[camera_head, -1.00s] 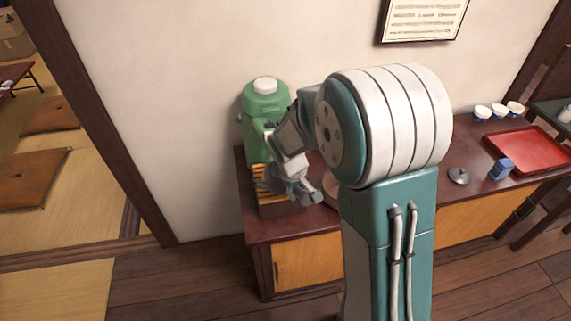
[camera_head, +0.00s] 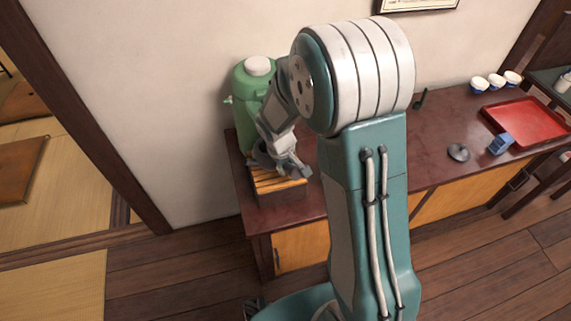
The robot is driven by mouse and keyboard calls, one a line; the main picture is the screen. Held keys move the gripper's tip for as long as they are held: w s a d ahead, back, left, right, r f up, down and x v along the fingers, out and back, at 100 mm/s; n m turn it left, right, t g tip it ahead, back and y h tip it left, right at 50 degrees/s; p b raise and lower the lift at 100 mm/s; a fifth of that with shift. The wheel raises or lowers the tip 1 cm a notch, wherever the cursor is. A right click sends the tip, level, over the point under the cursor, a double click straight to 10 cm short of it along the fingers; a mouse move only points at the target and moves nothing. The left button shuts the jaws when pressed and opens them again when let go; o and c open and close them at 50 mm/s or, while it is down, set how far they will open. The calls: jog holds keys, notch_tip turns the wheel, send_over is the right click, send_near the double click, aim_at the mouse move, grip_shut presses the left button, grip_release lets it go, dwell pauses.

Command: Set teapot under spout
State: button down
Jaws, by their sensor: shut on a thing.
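A green dispenser (camera_head: 250,115) with a white cap stands upright on the left end of the dark red counter, by the wall. A small pale green part juts from its left side; I cannot tell if this is the spout. A slatted wooden stand (camera_head: 275,184) sits in front of the dispenser. My gripper (camera_head: 287,165) is over the stand, close to the dispenser's front. It is shut on a dark grey rounded thing, seemingly the teapot (camera_head: 261,159), mostly hidden by the gripper. I cannot tell whether it touches the stand.
The counter (camera_head: 438,135) runs right along the wall. Toward its right are a red tray (camera_head: 528,122), several white-and-blue cups (camera_head: 495,82), a blue box (camera_head: 500,144) and a small dark grey round piece (camera_head: 458,153). My arm hides the counter's middle.

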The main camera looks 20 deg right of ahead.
jog(key=c, duration=0.7)
grip_release()
jog(key=o, duration=0.3)
jog(key=shift+d, duration=0.35)
jog(key=shift+a+r, duration=0.15)
jog(key=shift+a, duration=0.05)
notch_tip(320, 180, up, 12)
jog(key=a, duration=0.2)
jog(key=s+d+r+m+t+y, duration=0.1)
jog(key=s+r+m+t, duration=0.1)
jog(key=s+r, duration=0.4)
jog(key=s+d+r+m+t+y, duration=0.1)
jog(key=s+r, duration=0.5)
jog(key=s, duration=0.9)
jog(key=shift+r+m+t, duration=0.2)
jog(key=shift+m+t, duration=0.7)
jog(key=shift+m, duration=0.1)
